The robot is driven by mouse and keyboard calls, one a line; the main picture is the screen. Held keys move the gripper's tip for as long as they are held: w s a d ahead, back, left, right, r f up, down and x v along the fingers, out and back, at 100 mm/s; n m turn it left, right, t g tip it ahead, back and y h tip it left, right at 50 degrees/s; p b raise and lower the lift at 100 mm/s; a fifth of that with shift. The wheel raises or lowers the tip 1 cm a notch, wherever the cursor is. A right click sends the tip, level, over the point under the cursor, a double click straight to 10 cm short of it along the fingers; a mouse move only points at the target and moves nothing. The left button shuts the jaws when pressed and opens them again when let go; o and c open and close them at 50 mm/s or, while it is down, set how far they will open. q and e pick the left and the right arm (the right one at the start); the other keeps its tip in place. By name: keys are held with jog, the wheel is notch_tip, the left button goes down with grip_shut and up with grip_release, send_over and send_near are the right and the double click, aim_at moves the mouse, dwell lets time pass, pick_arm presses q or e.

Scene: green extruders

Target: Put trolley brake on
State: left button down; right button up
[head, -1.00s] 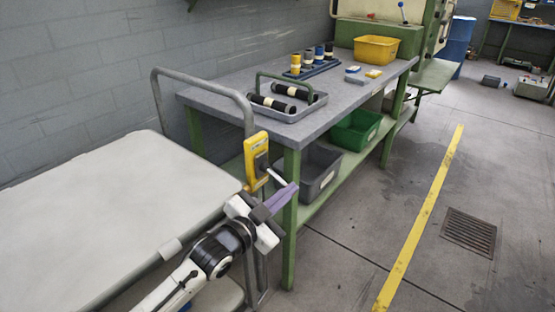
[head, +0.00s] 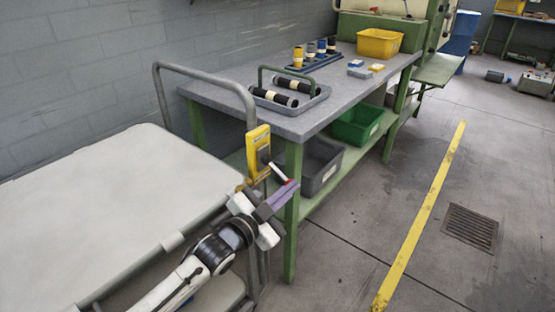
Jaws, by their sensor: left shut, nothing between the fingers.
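The trolley (head: 110,210) has a pale flat deck and a grey tubular handle (head: 205,76). A yellow brake box (head: 257,150) is fixed to the handle's near upright. My right gripper is out of view.
A green workbench (head: 345,98) stands close behind the trolley, its near leg (head: 292,220) just beyond my gripper. It bears a tray of black rollers (head: 290,101) and a yellow bin (head: 379,43). Open floor with a yellow line (head: 425,215) lies to the right.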

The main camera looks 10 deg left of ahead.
pick_arm(q)
notch_tip(320, 180, up, 4)
jog(key=s+d+p, duration=0.2)
jog(key=p, duration=0.3)
jog(key=v, duration=1)
jog(key=shift+f+b, duration=0.35)
jog(key=shift+f, duration=0.1)
jog(key=shift+a, duration=0.1)
jog(key=s+a+f+n+g+y, duration=0.2)
jog(key=s+f+n, duration=0.1)
jog(key=s+f, duration=0.4)
jog(key=s+a+f+n+g+y, duration=0.2)
jog(key=s+a+f+n, duration=0.1)
jog(key=s+f, duration=0.4)
jog(key=s+a+f+n+g+y+p, duration=0.1)
jog(key=s+f+n, duration=0.3)
jog(key=s+f, duration=0.4)
jog(key=shift+s+a+n+g+y, duration=0.4)
jog(key=shift+s+a+g+y, duration=0.2)
jog(key=shift+s+a+g, duration=0.25)
